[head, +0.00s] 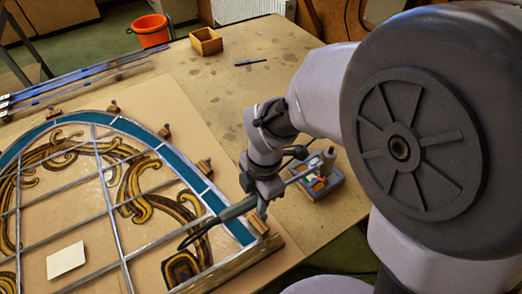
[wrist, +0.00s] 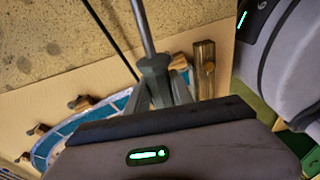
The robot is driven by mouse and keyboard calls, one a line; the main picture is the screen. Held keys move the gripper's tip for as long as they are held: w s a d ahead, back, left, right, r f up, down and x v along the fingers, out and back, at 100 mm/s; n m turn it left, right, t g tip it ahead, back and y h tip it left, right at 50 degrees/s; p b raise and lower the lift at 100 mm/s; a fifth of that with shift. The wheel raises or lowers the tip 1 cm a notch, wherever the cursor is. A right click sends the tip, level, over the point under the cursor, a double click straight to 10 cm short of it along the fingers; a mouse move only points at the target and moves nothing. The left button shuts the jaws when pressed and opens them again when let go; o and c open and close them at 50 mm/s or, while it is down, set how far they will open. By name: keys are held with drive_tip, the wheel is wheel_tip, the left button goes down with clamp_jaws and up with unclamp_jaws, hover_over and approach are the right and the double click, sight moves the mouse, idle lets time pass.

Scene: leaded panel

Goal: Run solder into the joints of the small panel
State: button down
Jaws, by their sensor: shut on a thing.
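The leaded panel (head: 110,225) lies flat on a board at the left in the head view, with an arched teal border, grey lead lines and brown-yellow scrollwork. Part of its arch shows in the wrist view (wrist: 70,128). My gripper (head: 258,203) is above the panel's right edge, shut on a soldering iron with a grey-green handle (head: 238,208). In the wrist view the handle (wrist: 154,66) sits between the fingers, with a metal shaft running up out of the picture. The iron's tip is not clear.
A small grey station (head: 322,188) with an orange patch and a pale spool-like piece stands just right of my gripper. Wooden blocks (head: 204,166) line the arch. Metal strips (head: 75,82) lie at upper left; a wooden box (head: 206,41) stands behind. The table between is mostly clear.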

drive_tip(key=shift+f+b, duration=0.5)
drive_tip(key=shift+f, duration=0.15)
idle(1.8)
idle(1.0)
wheel_tip(320, 180, up, 6)
drive_tip(key=p, duration=0.5)
drive_tip(key=shift+r+p, duration=0.2)
drive_tip(key=shift+p, duration=0.1)
drive_tip(key=shift+f, duration=0.2)
idle(0.5)
